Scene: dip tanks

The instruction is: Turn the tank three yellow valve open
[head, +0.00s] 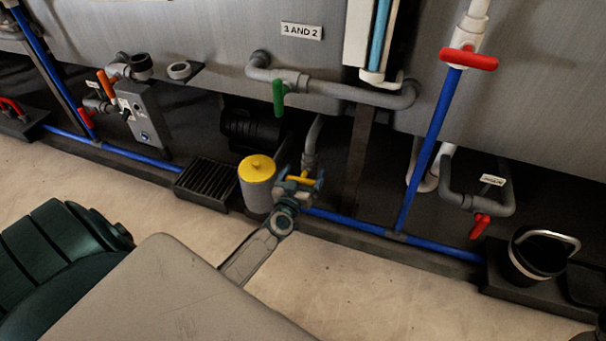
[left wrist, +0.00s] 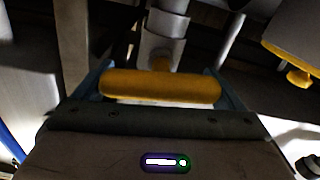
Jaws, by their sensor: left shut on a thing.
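The yellow valve handle (head: 299,180) sits on a grey pipe low in front of the tank, just right of a yellow-lidded canister. My left gripper (head: 302,184) is shut on this handle. In the left wrist view the yellow handle (left wrist: 160,86) lies crosswise between the two blue fingers of my left gripper (left wrist: 158,92), one at each end. The grey pipe (left wrist: 163,45) rises behind it. The valve body is mostly hidden by my gripper.
The yellow-lidded canister (head: 257,181) stands close left of my gripper. A green valve handle (head: 279,97) is above, with red handles (head: 469,59) to the right. A blue pipe (head: 350,219) runs low along the tank. A black grate (head: 207,183) lies left. The front floor is clear.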

